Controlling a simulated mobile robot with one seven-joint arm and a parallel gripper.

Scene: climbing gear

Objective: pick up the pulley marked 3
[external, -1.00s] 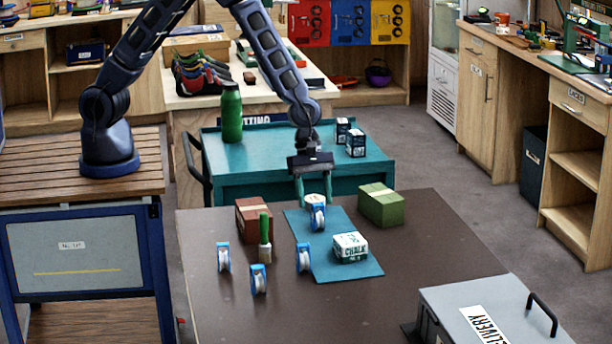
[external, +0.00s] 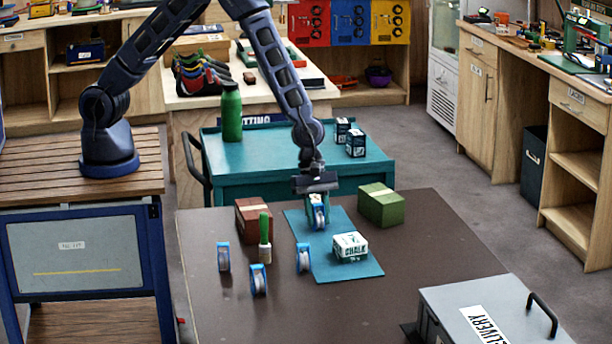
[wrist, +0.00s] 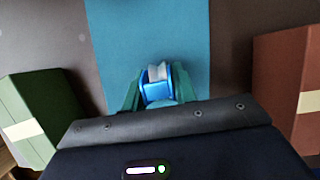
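Several blue pulleys with pale wheels stand upright on the dark table. One pulley (external: 319,214) is at the far part of the blue mat, and it also shows in the wrist view (wrist: 157,88). My gripper (external: 317,210) is lowered over it, with a green finger on each side. The fingers look close to its sides, but I cannot tell whether they press on it. Other pulleys stand at the mat's left edge (external: 303,258), nearer the front (external: 258,280) and farther left (external: 223,257). No pulley's number is readable.
A chalk box (external: 350,247) sits on the mat (external: 350,273). A red-brown box (external: 250,218) and a green-handled brush (external: 265,240) are to the left, a green box (external: 381,205) to the right. A grey delivery case (external: 480,305) is at the front right.

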